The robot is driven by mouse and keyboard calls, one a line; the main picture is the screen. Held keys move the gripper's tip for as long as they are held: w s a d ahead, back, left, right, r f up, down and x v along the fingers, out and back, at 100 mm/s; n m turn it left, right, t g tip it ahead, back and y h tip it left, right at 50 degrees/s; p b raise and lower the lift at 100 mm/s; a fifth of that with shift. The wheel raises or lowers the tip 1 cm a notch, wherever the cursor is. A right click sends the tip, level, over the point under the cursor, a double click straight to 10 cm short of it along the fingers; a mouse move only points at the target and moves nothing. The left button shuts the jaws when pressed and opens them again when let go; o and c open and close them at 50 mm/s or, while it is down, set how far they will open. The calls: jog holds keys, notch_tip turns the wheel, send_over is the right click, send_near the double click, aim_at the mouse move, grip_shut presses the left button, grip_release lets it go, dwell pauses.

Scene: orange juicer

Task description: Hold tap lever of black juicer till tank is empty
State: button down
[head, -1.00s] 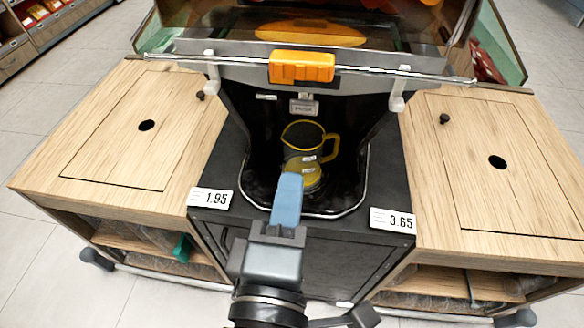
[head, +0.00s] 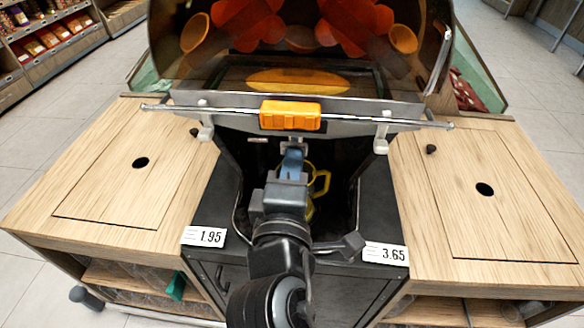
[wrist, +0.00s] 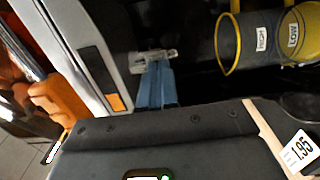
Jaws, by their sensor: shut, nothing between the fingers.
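The black juicer (head: 230,160) stands in the middle, with an orange tap block (head: 290,115) on its front bar. A small pale tap piece, apparently the lever, (wrist: 155,56) shows in the wrist view. My gripper (head: 292,155) has its blue fingers shut and empty, pointing up into the juicer bay just below the tap. In the wrist view the fingertips (wrist: 157,68) overlap the pale piece; I cannot tell if they press on it. A jug with a yellow rim and handle (head: 322,184) is behind my gripper, partly hidden; it also shows in the wrist view (wrist: 228,40). The tank's liquid level is not clear.
Wooden cabinet tops (head: 110,185) and (head: 495,190) flank the juicer, each with a hole and a knob. Price tags (head: 204,237) and (head: 385,253) stand at the front edge. A clear hood with oranges is above.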

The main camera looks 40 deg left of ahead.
jog(key=shift+f, duration=0.1)
jog(key=b, duration=0.3)
jog(key=f+t+b, duration=0.1)
jog(key=b, duration=0.2)
jog(key=shift+w+a+y, duration=0.15)
jog(key=shift+w+y, duration=0.1)
jog(key=shift+y, duration=0.15)
jog(key=t+b, duration=0.1)
jog(key=b, duration=0.2)
jog(key=y+b, duration=0.1)
jog(key=b, duration=0.2)
jog(key=shift+w+a+f+t+b, duration=0.2)
jog(key=shift+w+f+t+b, duration=0.1)
jog(key=shift+t, duration=0.1)
jog(key=shift+r, duration=0.4)
dwell(5.5)
